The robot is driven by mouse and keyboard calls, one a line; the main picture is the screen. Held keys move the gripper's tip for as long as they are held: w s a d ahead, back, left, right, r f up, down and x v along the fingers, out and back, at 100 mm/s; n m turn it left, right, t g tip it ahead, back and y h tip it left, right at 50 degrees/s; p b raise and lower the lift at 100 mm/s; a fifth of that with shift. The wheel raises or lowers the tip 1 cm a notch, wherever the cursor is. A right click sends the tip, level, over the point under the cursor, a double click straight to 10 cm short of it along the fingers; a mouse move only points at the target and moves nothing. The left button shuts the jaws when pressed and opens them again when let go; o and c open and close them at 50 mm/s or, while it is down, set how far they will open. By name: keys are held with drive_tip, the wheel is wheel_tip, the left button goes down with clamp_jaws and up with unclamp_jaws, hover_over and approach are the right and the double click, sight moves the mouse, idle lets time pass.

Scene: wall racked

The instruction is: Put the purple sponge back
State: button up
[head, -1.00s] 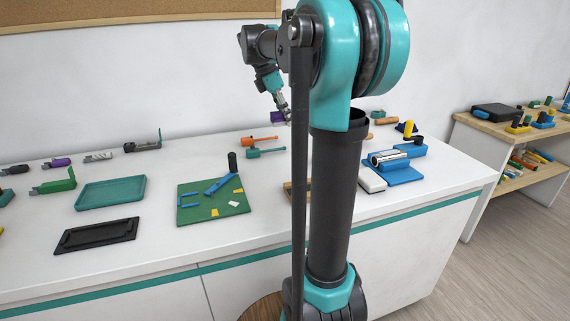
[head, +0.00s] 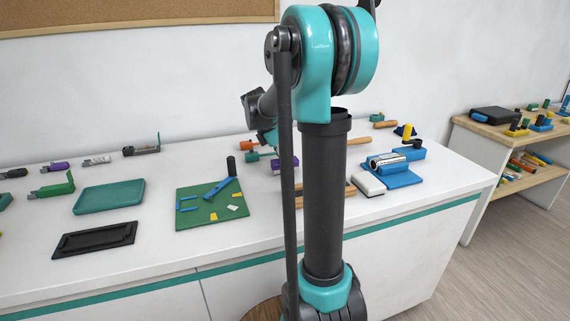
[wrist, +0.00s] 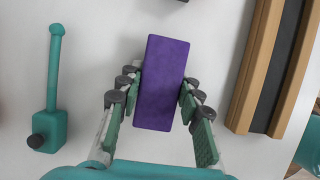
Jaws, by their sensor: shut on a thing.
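The purple sponge (wrist: 161,84) is a rectangular block. In the wrist view it sits between the two fingers of my gripper (wrist: 160,98), which is shut on its sides. In the head view the purple sponge (head: 284,164) shows partly behind my arm, over the back middle of the white counter. My gripper's fingers are mostly hidden there by my arm. I cannot tell how high the sponge is above the counter.
A teal tool (wrist: 50,110) lies left of the sponge, and a wooden-edged dark rack (wrist: 275,65) lies right. The counter (head: 150,245) also holds a green board (head: 205,212), teal tray (head: 108,198), black tray (head: 95,240) and a blue fixture (head: 390,178).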

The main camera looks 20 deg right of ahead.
drive_tip(key=shift+f, duration=0.25)
drive_tip(key=shift+f, duration=0.35)
drive_tip(key=o, duration=1.2)
drive_tip(key=shift+f, duration=0.1)
